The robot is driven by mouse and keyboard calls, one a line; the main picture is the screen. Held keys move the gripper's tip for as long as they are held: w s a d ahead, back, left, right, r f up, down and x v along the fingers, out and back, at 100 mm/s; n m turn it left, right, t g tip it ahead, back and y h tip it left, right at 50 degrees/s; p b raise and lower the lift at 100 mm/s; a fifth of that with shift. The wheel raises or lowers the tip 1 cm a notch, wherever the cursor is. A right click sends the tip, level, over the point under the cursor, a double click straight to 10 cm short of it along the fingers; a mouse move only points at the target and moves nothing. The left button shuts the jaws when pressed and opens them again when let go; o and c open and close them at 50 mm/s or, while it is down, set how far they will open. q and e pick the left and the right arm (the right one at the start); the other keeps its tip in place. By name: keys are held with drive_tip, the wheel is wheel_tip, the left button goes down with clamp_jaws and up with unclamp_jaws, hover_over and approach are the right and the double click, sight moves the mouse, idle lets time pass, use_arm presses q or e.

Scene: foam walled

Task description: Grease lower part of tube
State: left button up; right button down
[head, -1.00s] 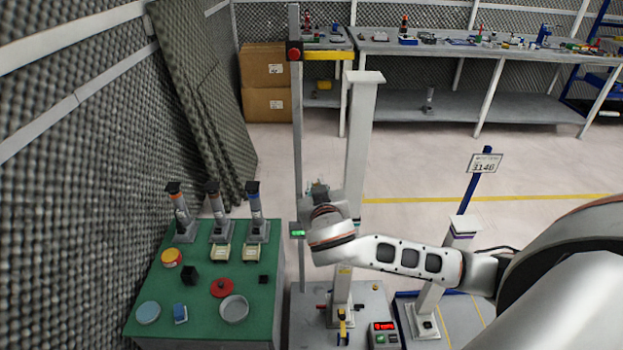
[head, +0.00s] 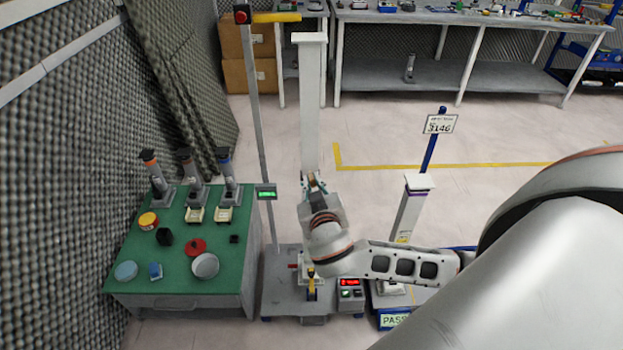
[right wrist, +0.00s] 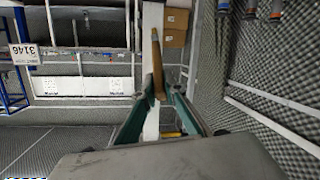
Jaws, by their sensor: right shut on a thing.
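The tall white tube (head: 312,100) stands upright on a grey base (head: 285,290) in the head view. My right gripper (head: 314,180) is in front of its lower-middle part and hides some of it. In the right wrist view the tube (right wrist: 150,122) runs up behind my teal fingers (right wrist: 156,102). The fingers are shut on a slender brown tool (right wrist: 157,65), which lies over the tube in that view. I cannot tell whether it touches the tube, or see any grease. My left gripper is not in view.
A green-topped table (head: 130,245) at left holds bottles, jars and a round dish (head: 205,265). A shorter white post (head: 410,205) and sign 3146 (head: 440,124) stand right. A thin pole (head: 256,110) with a green display rises left of the tube. Workbenches are behind.

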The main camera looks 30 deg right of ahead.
sight(312, 175)
drive_tip(key=shift+d+r+b+x, duration=0.15)
drive_tip(key=shift+b+x, duration=0.1)
drive_tip(key=shift+x, duration=0.5)
drive_tip(key=shift+r+b+x, duration=0.1)
drive_tip(key=shift+b+x, duration=0.1)
drive_tip(key=shift+x, duration=0.55)
drive_tip(key=shift+d+r+b+x, duration=0.15)
drive_tip(key=shift+b+x, duration=0.1)
drive_tip(key=shift+x, duration=0.45)
drive_tip(key=shift+w+d, duration=0.35)
drive_tip(key=shift+w, duration=0.25)
drive_tip(key=shift+w+d, duration=0.3)
drive_tip(key=shift+w, duration=0.2)
drive_tip(key=shift+r, duration=0.2)
